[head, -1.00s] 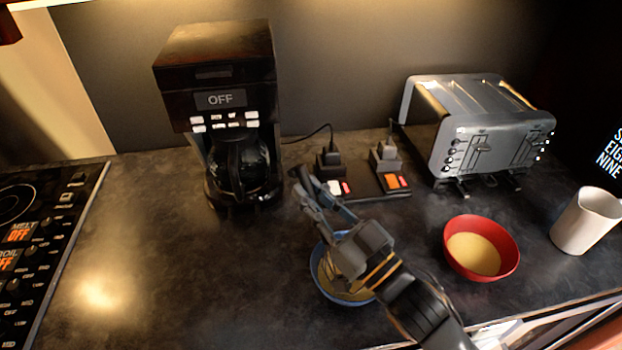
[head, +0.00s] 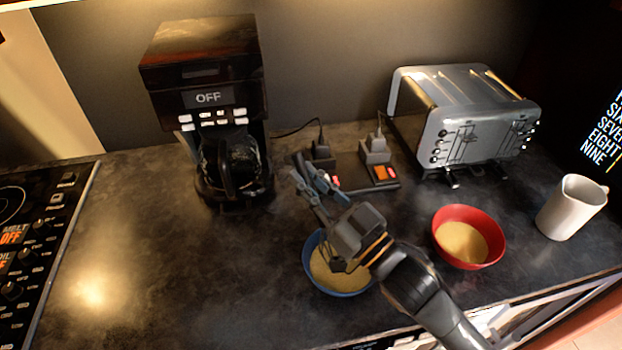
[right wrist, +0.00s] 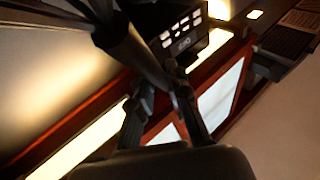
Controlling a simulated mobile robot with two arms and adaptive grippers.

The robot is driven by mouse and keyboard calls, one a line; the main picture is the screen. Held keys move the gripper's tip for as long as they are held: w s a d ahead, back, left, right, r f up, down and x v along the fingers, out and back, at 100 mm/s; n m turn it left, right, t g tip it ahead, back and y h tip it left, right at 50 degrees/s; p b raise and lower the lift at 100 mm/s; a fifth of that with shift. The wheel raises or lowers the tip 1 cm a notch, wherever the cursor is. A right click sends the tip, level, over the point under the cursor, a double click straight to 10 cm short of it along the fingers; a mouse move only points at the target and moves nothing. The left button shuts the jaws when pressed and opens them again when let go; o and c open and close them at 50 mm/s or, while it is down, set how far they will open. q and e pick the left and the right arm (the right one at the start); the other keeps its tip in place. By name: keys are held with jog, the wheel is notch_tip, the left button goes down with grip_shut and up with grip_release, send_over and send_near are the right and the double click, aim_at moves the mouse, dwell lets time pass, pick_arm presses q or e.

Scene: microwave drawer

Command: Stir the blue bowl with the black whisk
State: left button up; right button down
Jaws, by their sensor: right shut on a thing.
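The blue bowl (head: 318,284) sits on the counter at the lower centre of the head view, with pale yellow contents. My right gripper (head: 318,188) is above the bowl's far side, shut on the black whisk. The dark whisk handle (head: 302,166) shows between the fingertips. The whisk's lower part is mostly hidden behind my wrist, so its contact with the contents is unclear. In the right wrist view, the handle (right wrist: 140,55) runs between the fingers of my right gripper (right wrist: 160,90). My left gripper is not in view.
A red bowl (head: 491,256) with yellow contents and a white pitcher (head: 570,210) stand to the right. Behind are a coffee maker (head: 208,62), a power strip (head: 350,178) with plugs and a toaster (head: 470,120). A stove (head: 35,240) is at left; counter between is clear.

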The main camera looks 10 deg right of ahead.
aim_at(294, 153)
jog(key=shift+r, duration=0.1)
jog(key=shift+w+a+r+p, duration=0.1)
jog(key=shift+w+r+p, duration=0.05)
jog(key=shift+r+p, duration=0.3)
jog(key=shift+w+a+r+p, duration=0.1)
jog(key=shift+r+p, duration=0.25)
jog(key=shift+p, duration=0.1)
jog(key=shift+w+a+r+p, duration=0.25)
jog(key=shift+w+r+p, duration=0.1)
jog(key=shift+r+p, duration=0.45)
jog(key=shift+w+a+r+p, duration=0.3)
jog(key=shift+w+r+p, duration=0.1)
jog(key=shift+r+p, duration=0.35)
jog(key=shift+w+a+r+p, duration=0.25)
jog(key=shift+w+r+p, duration=0.1)
jog(key=shift+r+p, duration=0.4)
notch_tip(294, 153, up, 4)
jog(key=p, duration=0.4)
jog(key=shift+f, duration=0.1)
